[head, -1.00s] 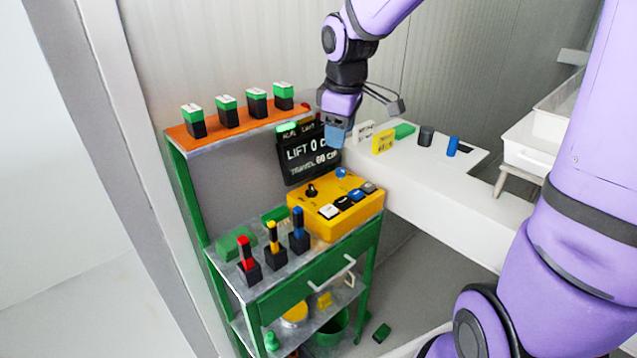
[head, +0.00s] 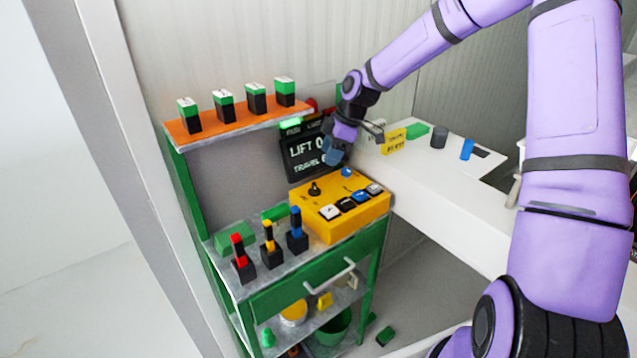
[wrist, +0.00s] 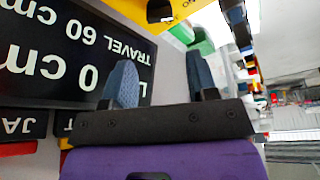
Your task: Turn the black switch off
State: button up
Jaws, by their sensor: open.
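A yellow control box (head: 338,228) sits on the green cart's top. On it are a black rotary knob (head: 314,189), a blue round button (head: 347,172) and a row of rocker switches; one of these is a black switch (head: 346,204) between a white one and others. I cannot tell whether the knob or the rocker is the task's black switch. My gripper (head: 334,152) is above and behind the box, in front of the black lift display (head: 303,155). In the wrist view my gripper's two blue fingers (wrist: 162,80) are apart, with nothing between them.
Red, yellow and blue levers (head: 268,246) stand left of the box. An orange shelf (head: 240,122) holds several green-topped black blocks. A white counter (head: 440,190) at right carries a yellow sign (head: 393,142), a grey cylinder (head: 439,137) and a blue cylinder (head: 467,149).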

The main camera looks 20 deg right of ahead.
aim_at(315, 186)
jog(key=x, duration=1)
jog(key=shift+a+f, duration=0.15)
jog(key=shift+f, duration=0.25)
jog(key=shift+c, duration=0.2)
jog(key=c, duration=0.6)
